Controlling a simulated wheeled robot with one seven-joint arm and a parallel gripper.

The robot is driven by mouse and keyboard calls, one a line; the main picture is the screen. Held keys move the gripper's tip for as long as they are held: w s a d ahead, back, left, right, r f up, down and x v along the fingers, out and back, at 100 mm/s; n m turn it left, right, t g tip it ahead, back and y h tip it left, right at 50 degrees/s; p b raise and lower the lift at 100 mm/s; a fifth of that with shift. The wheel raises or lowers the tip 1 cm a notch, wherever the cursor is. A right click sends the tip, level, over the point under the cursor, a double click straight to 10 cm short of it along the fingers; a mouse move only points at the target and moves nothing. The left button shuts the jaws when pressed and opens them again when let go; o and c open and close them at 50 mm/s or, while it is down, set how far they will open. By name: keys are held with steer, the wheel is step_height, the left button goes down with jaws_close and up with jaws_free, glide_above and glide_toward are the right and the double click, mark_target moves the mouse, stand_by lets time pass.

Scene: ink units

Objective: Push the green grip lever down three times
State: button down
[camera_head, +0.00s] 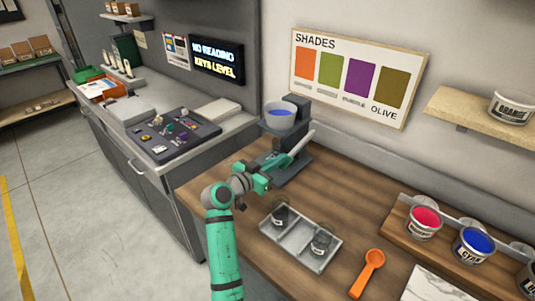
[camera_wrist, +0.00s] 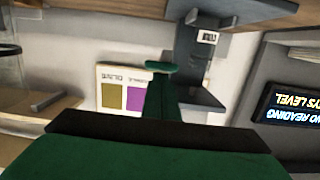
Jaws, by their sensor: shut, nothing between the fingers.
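The dispenser stand (camera_head: 297,110) is dark grey and holds a cup of blue ink (camera_head: 280,116) at the top. A pale lever arm (camera_head: 302,143) slants up to the right from its front. A green piece (camera_head: 280,162) lies along its lower end; I cannot tell clearly whether this is the lever's grip or my fingers. My gripper (camera_head: 264,180) is shut and empty, close in front of the stand. In the wrist view the grey stand (camera_wrist: 200,70) appears inverted behind a narrow green shape (camera_wrist: 160,95). Contact with the lever cannot be made out.
A grey tray (camera_head: 283,246) with two dark-filled cups stands in front of the dispenser. An orange scoop (camera_head: 370,268) lies to its right. Ink pots, one red (camera_head: 425,219) and one blue (camera_head: 473,244), sit in a wooden rack. A shades board (camera_head: 345,78) hangs behind.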

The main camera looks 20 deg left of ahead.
steer(key=f, duration=0.4)
steer(key=shift+w+f, duration=0.2)
steer(key=shift+d+f, duration=0.15)
steer(key=shift+f, duration=0.55)
steer(key=shift+d+f, duration=0.1)
steer(key=shift+f, duration=0.1)
steer(key=shift+d, duration=0.1)
step_height(320, 180, up, 5)
steer(key=s+a, duration=0.1)
steer(key=s, duration=0.1)
steer(key=s+a+f, duration=0.1)
steer(key=s+a, duration=0.3)
steer(key=s, duration=0.4)
steer(key=shift+s+a+f, duration=0.25)
